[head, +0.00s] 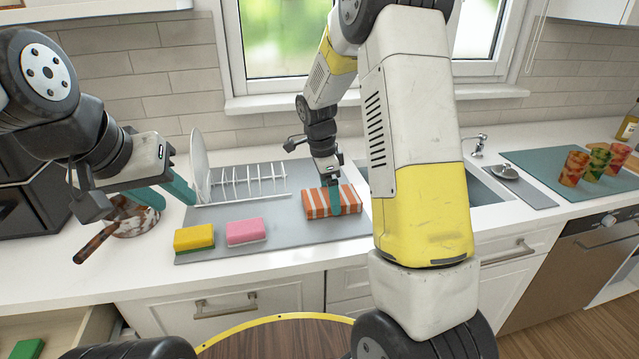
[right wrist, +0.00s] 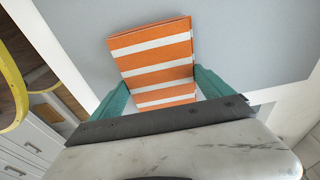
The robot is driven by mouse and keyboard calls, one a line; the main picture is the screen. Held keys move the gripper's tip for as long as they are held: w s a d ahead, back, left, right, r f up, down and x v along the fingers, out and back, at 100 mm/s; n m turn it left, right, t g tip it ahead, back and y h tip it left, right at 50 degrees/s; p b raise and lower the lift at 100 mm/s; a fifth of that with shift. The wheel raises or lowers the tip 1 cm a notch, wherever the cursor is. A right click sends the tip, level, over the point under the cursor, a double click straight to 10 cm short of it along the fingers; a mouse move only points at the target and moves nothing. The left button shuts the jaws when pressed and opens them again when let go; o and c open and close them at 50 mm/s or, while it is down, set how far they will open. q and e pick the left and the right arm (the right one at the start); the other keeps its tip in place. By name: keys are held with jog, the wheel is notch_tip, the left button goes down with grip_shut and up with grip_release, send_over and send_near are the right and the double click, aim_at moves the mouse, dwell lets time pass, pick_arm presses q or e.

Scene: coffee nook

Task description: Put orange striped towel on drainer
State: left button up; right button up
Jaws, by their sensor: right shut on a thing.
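The orange and white striped towel (head: 348,200) is a folded block at the right end of the grey drainer mat (head: 300,228). My right gripper (head: 334,200) reaches down from above and is shut on the towel. In the right wrist view the towel (right wrist: 155,55) lies between the two teal fingers (right wrist: 160,92), over the grey surface. I cannot tell whether the towel touches the mat or hangs just above it. My left gripper (head: 176,199) is open and empty at the left, above the counter near a pan.
A white wire rack (head: 245,183) with an upright plate (head: 200,165) stands on the mat. A yellow sponge (head: 194,239) and a pink sponge (head: 246,231) lie at its front. The pan (head: 137,222) is under my left gripper. Patterned cups (head: 597,162) stand far right.

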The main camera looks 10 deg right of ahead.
aim_at(323, 197)
jog(key=o, duration=1.1)
jog(key=shift+f, duration=0.15)
jog(key=shift+o, duration=0.2)
notch_tip(323, 197, up, 12)
jog(key=a, duration=0.2)
jog(key=s+r+n+t+y, duration=0.2)
jog(key=s+r+n+t, duration=0.1)
jog(key=s+n, duration=0.6)
jog(key=s+r+n+t+y, duration=0.2)
jog(key=s+r+n, duration=0.3)
jog(key=s+n, duration=0.4)
jog(key=s+t, duration=0.1)
jog(key=s, duration=0.5)
jog(key=shift+s+r, duration=0.15)
jog(key=shift+s, duration=0.05)
